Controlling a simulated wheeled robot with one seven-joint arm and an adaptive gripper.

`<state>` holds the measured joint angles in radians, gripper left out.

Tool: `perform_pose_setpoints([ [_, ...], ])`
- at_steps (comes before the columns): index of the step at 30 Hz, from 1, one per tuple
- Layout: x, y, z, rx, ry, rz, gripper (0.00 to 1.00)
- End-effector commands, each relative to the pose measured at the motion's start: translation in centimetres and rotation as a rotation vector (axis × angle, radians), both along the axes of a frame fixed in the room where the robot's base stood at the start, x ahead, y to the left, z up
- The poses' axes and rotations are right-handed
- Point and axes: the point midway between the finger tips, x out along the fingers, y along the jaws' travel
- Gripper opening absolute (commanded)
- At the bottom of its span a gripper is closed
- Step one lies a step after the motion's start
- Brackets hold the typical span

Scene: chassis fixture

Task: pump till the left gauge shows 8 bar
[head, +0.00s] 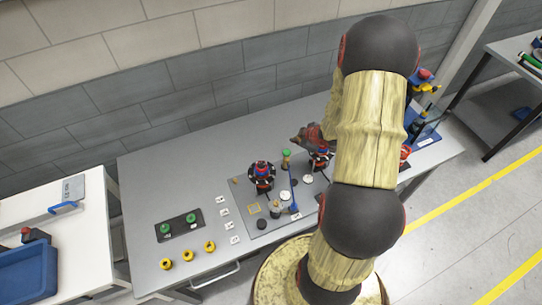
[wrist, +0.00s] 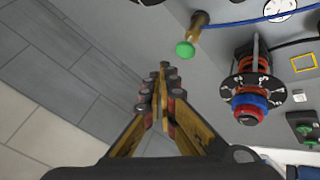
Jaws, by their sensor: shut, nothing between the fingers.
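A brass cylinder with a green knob, which looks like the pump (head: 286,158), stands on the grey panel. It also shows in the wrist view, with its green knob (wrist: 186,49) near the top centre. Two small white dials stand in front of it in the head view: a left gauge (head: 285,195) and a right one (head: 308,179). One white dial (wrist: 279,8) is cut by the top edge of the wrist view. I cannot read any needle. My gripper (wrist: 162,90) is shut and empty, apart from the green knob. In the head view my gripper (head: 297,139) is partly hidden by my arm.
A black ringed fitting with red and blue parts (head: 262,176) stands left of the pump; it also shows in the wrist view (wrist: 250,92). A black plate with green knobs (head: 179,226) and several yellow knobs (head: 188,255) lie further left. A brick wall (head: 150,90) stands behind the table.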

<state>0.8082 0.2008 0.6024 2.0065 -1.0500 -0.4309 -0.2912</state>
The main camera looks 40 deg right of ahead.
Motion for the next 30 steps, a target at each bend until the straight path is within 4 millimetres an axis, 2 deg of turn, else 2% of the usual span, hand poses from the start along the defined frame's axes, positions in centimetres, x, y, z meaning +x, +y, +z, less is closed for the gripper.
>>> perform_pose_setpoints([
  [3, 2.0, 1.1, 1.5, -0.013, -0.079, 0.089, 0.00],
  [10, 3.3, 2.1, 2.8, -0.022, -0.144, 0.152, 0.00],
  [23, 3.3, 2.0, 2.4, -0.024, -0.141, 0.151, 0.00],
  [30, 3.3, 2.0, 0.4, -0.023, -0.140, 0.151, 0.00],
])
